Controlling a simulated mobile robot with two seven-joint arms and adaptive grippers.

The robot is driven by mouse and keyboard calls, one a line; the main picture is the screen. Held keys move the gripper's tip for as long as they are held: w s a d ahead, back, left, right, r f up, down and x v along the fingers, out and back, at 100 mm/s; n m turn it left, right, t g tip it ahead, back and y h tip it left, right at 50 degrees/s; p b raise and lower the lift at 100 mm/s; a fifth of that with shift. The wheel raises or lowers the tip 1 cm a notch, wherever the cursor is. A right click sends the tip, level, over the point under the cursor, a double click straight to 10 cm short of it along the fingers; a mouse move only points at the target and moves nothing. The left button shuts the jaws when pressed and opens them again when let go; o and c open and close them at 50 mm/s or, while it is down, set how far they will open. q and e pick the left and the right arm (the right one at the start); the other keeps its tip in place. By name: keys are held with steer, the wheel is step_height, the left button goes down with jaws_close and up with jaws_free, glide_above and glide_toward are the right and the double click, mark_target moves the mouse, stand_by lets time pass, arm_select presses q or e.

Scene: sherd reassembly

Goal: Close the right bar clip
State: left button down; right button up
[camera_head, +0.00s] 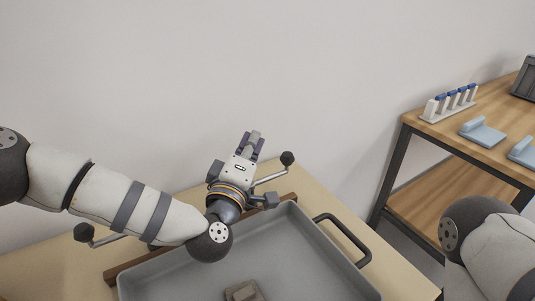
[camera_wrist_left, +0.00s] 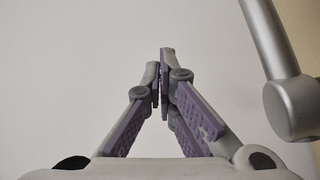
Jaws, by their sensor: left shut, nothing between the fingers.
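The right bar clip (camera_head: 270,178) is a metal lever with a black ball knob (camera_head: 288,158) at the right end of the brown bar behind the tray; its lever slants up to the right. A second black-knobbed lever (camera_head: 84,232) is at the bar's left end. My left gripper (camera_head: 254,140) is shut and empty, just left of the right knob, pointing away. Its closed fingertips show in the left wrist view (camera_wrist_left: 162,62), with a grey metal rod and cylinder (camera_wrist_left: 292,108) to their right, apparently part of the clip. My right gripper is out of view.
The grey tray (camera_head: 335,262) has a dark handle (camera_head: 345,238) and holds a brown sherd (camera_head: 243,291). The brown bar (camera_head: 125,270) runs along its back edge on a tan table (camera_head: 40,265). A wooden shelf (camera_head: 420,130) with a rack (camera_head: 450,103) stands right. A plain wall is behind.

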arm_select(q)
steer(key=d, duration=0.1)
steer(key=s+d+f, duration=0.1)
steer(key=d, duration=0.1)
steer(key=shift+s+d+f, duration=0.1)
steer(key=shift+s+f, duration=0.2)
steer(key=shift+s, duration=0.1)
